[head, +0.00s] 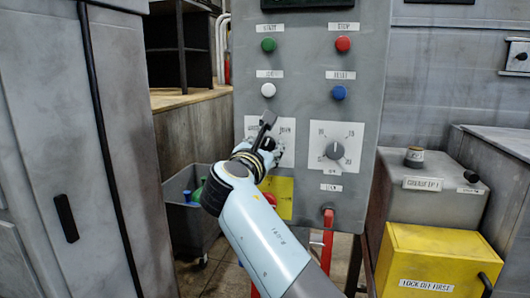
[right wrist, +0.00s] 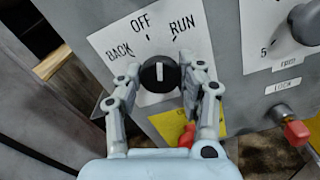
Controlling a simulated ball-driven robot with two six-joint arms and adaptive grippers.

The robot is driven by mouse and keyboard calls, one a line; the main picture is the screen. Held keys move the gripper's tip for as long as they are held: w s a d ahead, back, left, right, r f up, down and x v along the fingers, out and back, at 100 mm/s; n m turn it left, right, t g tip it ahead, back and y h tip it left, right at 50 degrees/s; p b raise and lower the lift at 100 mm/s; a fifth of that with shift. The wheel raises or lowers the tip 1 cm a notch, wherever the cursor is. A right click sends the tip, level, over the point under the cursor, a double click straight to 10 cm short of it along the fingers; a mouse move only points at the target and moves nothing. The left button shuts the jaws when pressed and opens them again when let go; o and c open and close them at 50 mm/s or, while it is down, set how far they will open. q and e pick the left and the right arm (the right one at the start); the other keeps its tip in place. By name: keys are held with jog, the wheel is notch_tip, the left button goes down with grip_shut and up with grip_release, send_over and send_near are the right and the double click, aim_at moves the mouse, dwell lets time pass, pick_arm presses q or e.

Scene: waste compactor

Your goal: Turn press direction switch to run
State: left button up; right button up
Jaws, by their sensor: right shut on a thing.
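The press direction switch is a black round knob (right wrist: 158,75) with a white pointer line, on a white plate (right wrist: 105,42) marked BACK, OFF and RUN. My right gripper (right wrist: 160,70) is shut on the knob, one finger on each side. In the head view my right gripper (head: 263,146) covers most of this switch and part of its plate (head: 288,128). My left gripper is not in view.
The grey panel also carries a green button (head: 268,45), a red button (head: 343,44), a white button (head: 268,90), a blue button (head: 339,93) and a dial (head: 334,150) right of the switch. A red-handled lock (head: 328,218) sits below. A yellow box (head: 440,262) stands at right.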

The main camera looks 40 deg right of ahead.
jog(key=m+b, duration=0.3)
jog(key=m, duration=0.2)
jog(key=shift+f+m, duration=0.1)
jog(key=shift+m, duration=0.3)
dwell(0.4)
jog(key=o, duration=1.2)
